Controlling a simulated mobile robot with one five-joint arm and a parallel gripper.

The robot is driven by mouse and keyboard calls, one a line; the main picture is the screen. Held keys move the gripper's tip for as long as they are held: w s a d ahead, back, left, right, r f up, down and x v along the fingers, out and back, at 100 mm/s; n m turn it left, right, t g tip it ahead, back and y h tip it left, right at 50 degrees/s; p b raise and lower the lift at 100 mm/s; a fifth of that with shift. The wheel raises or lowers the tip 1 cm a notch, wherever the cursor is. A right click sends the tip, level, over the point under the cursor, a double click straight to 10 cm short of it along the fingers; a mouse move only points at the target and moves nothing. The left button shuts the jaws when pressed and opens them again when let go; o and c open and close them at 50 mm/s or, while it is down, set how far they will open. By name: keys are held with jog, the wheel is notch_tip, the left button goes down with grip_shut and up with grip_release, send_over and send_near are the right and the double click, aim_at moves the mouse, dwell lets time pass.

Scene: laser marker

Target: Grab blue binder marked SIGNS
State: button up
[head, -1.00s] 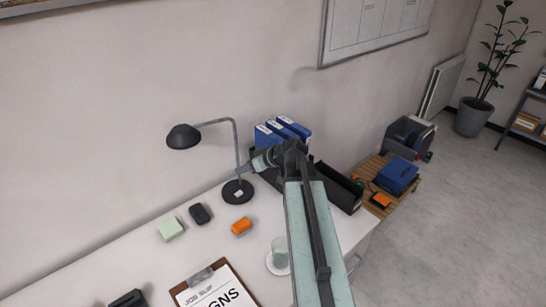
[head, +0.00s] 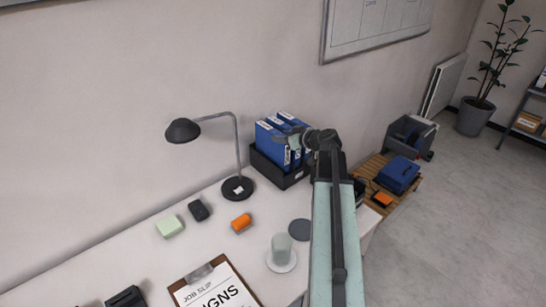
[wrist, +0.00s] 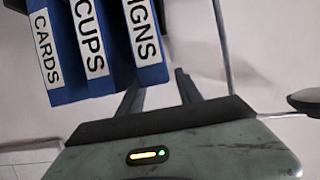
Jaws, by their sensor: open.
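The blue binder marked SIGNS (wrist: 146,42) is at the upper middle of the wrist view, the rightmost of three blue binders with white labels. My gripper (wrist: 160,84) is open and empty; its two dark fingers point toward the binder's lower end, with the right finger to the right of it. Contact cannot be told. In the head view the blue binders (head: 269,142) stand upright in a black holder (head: 268,170) on the desk, and my gripper (head: 285,139) is in front of them, partly hiding them. Their labels are too small to read there.
Binders marked CUPS (wrist: 90,40) and CARDS (wrist: 47,50) stand close beside it. A desk lamp (head: 238,160) is left of the holder. A glass (head: 281,248), a clipboard (head: 215,290) and small items lie on the desk (head: 115,255). The wall is behind.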

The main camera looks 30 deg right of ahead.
jog(key=b+x, duration=0.2)
jog(key=x, duration=0.3)
jog(key=shift+w+d+f, duration=0.1)
jog(key=shift+d+f, duration=0.05)
jog(key=shift+f, duration=0.1)
jog(key=shift+r, duration=0.1)
jog(key=shift+c, duration=0.6)
grip_shut()
dwell(0.4)
